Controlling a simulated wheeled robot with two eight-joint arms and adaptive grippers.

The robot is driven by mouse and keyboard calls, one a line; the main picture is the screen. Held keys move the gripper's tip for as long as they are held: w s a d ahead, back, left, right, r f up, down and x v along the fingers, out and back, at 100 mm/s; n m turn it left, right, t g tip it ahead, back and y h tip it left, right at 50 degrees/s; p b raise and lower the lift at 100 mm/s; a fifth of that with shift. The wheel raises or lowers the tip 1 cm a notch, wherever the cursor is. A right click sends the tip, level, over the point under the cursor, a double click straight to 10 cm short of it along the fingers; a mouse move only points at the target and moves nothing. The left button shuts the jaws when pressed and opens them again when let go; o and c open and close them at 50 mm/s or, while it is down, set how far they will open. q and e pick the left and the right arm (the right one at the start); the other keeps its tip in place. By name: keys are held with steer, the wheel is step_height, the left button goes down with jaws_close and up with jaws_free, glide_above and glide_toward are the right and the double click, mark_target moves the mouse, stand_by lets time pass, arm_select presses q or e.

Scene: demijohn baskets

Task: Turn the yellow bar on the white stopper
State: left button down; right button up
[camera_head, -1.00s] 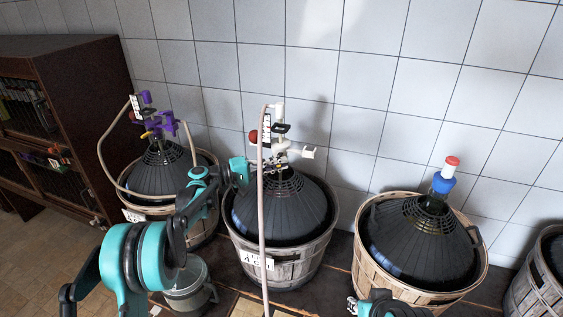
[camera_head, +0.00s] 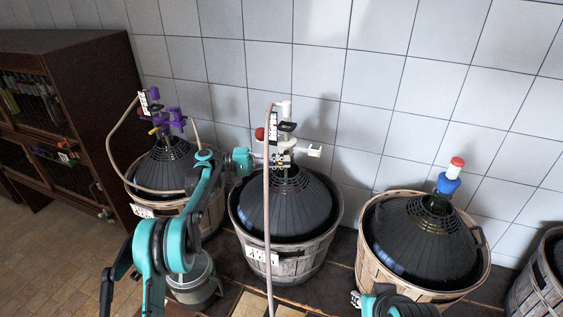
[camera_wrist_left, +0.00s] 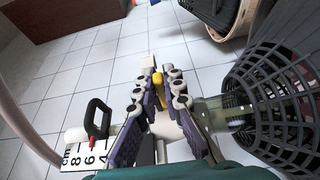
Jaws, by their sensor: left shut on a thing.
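The white stopper (camera_head: 284,140) stands upright in the neck of the middle demijohn (camera_head: 287,207), with a white spout pointing right. My left gripper (camera_head: 278,158) reaches it from the left, at neck height. In the left wrist view the gripper (camera_wrist_left: 158,84) has its purple-and-grey fingers closed around the yellow bar (camera_wrist_left: 158,92). White stopper parts lie behind and beside the fingers there. The bar is hardly visible in the head view. My right arm shows at the bottom edge of the head view; its gripper (camera_head: 357,299) is small and its opening unclear.
A pale hose (camera_head: 268,220) hangs in front of the middle demijohn. A demijohn with a purple stopper (camera_head: 165,120) stands left, close to my left arm. One with a blue and red stopper (camera_head: 450,178) stands right. A white scale card (camera_wrist_left: 85,152) is beside the fingers.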

arm_select(q)
steer(key=c, duration=1.6)
jaws_free()
steer(key=a, duration=1.2)
steer(key=shift+s, duration=0.35)
